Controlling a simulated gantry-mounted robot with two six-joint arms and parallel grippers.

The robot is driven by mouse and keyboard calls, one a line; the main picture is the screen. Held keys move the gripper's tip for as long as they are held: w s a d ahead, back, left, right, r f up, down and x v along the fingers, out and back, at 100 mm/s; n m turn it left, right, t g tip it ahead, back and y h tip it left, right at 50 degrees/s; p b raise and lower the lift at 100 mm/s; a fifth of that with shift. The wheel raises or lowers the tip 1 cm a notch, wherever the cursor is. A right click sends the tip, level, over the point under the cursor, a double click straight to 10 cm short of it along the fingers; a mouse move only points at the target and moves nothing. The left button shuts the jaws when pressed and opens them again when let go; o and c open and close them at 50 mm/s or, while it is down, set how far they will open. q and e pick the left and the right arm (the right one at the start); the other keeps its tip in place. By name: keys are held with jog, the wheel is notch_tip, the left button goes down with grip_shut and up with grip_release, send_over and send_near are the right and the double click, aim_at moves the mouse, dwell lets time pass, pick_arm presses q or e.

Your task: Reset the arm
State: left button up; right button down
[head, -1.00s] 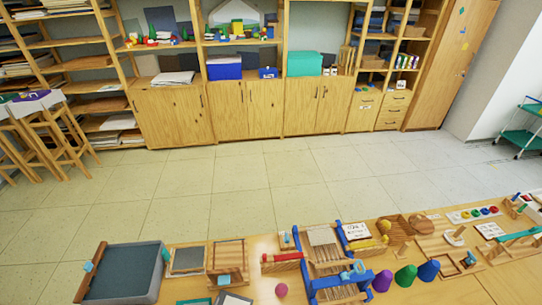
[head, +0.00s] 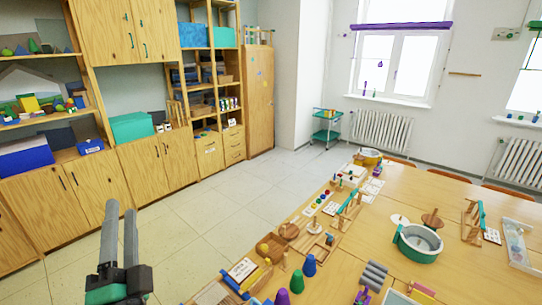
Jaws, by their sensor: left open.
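My left gripper (head: 121,236) shows at the lower left of the head view, pointing up. Its two grey fingers stand apart with nothing between them. It is over the floor, to the left of the long wooden table (head: 455,216) and touching nothing that I can see. My right gripper does not show in this view.
Wooden cabinets (head: 180,160) line the left wall. A teal cart (head: 326,128) stands at the back. Open floor (head: 215,215) lies between cabinets and table.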

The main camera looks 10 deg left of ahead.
pick_arm(q)
jog(key=s+d+r+n+t+h, duration=0.2)
jog(key=s+d+r+t+h, duration=0.15)
jog(key=r, duration=0.35)
jog(key=s+d+r+n+t+h, duration=0.2)
jog(key=s+d+r+n+h, duration=0.15)
jog(key=r+h, duration=0.2)
jog(key=s+d+r+n+t+h, duration=0.15)
jog(key=s+d+r+h, duration=0.25)
jog(key=r, duration=0.4)
notch_tip(320, 180, up, 21)
jog(key=w+h+p, duration=0.1)
jog(key=p, duration=2.1)
jog(key=shift+d+n, duration=0.25)
jog(key=shift+n, duration=0.15)
